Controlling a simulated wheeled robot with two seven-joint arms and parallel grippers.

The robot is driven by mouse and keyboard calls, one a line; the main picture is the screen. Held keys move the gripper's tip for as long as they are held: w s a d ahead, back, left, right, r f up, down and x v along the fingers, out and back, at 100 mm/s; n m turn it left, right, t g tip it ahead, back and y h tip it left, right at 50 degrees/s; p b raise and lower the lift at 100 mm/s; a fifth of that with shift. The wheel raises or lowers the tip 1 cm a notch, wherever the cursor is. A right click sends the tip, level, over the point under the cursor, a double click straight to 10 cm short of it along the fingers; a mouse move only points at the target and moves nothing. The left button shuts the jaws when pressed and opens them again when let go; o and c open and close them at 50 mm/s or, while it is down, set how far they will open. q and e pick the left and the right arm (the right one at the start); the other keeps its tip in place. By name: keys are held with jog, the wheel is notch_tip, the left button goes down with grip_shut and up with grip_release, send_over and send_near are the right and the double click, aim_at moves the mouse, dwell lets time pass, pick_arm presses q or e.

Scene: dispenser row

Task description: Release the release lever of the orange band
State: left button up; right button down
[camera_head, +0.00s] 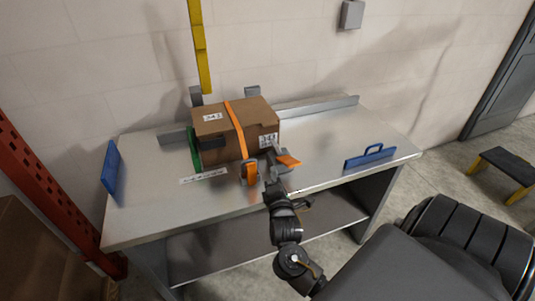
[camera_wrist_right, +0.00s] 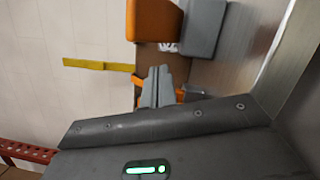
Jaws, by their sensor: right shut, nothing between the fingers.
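A cardboard box (camera_head: 228,132) sits on the metal workbench, with the orange band (camera_head: 239,132) running over its top and down its front. An orange and grey part (camera_head: 250,173) stands at the box's front, where the band comes down; it looks like the release lever. In the right wrist view an orange block (camera_wrist_right: 153,20) and a grey block (camera_wrist_right: 203,27) show large beyond the fingertips. My right gripper (camera_head: 270,161) is shut and empty, just right of the orange part in the head view; its fingers (camera_wrist_right: 158,72) also show in the wrist view. I cannot tell whether they touch anything. My left gripper is not in view.
An orange flap (camera_head: 288,161) sticks out right of my gripper. A blue handled piece (camera_head: 370,156) stands at the bench's right, a blue panel (camera_head: 110,167) at its left. A green part (camera_head: 194,148) is beside the box.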

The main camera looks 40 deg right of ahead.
aim_at(276, 148)
jog(key=shift+w, duration=0.2)
jog(key=x, duration=0.9)
jog(key=shift+w+d+p, duration=0.2)
jog(key=shift+w+p, duration=0.1)
jog(key=shift+w, duration=0.05)
